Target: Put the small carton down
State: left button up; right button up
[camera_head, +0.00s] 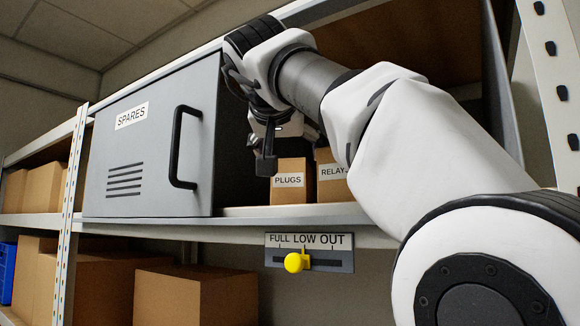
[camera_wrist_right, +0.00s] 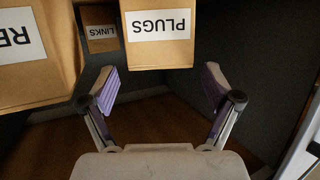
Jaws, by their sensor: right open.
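The small carton labelled PLUGS (camera_head: 290,182) stands on the shelf inside the grey cabinet. In the right wrist view the PLUGS carton (camera_wrist_right: 158,45) appears upside down, just ahead of and between the spread fingertips. My right gripper (camera_head: 266,165) reaches into the cabinet opening at the carton's left and is open. In the right wrist view the gripper (camera_wrist_right: 158,82) has a gap on both sides of the carton and holds nothing. My left gripper is in neither view.
A RELAYS carton (camera_head: 331,178) stands right beside PLUGS, partly hidden by my arm. A LINKS carton (camera_wrist_right: 103,38) shows farther back. The SPARES door (camera_head: 145,150) covers the left side. A yellow slider knob (camera_head: 294,263) sticks out below the shelf edge (camera_head: 230,220). Larger boxes (camera_head: 195,295) fill the lower shelf.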

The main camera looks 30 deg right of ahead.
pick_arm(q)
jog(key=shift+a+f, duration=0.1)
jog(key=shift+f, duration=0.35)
pick_arm(e)
jog(key=v, duration=0.9)
jog(key=shift+a, duration=0.2)
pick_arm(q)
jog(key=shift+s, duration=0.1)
pick_arm(e)
jog(key=shift+s+a, duration=0.1)
jog(key=shift+a, duration=0.05)
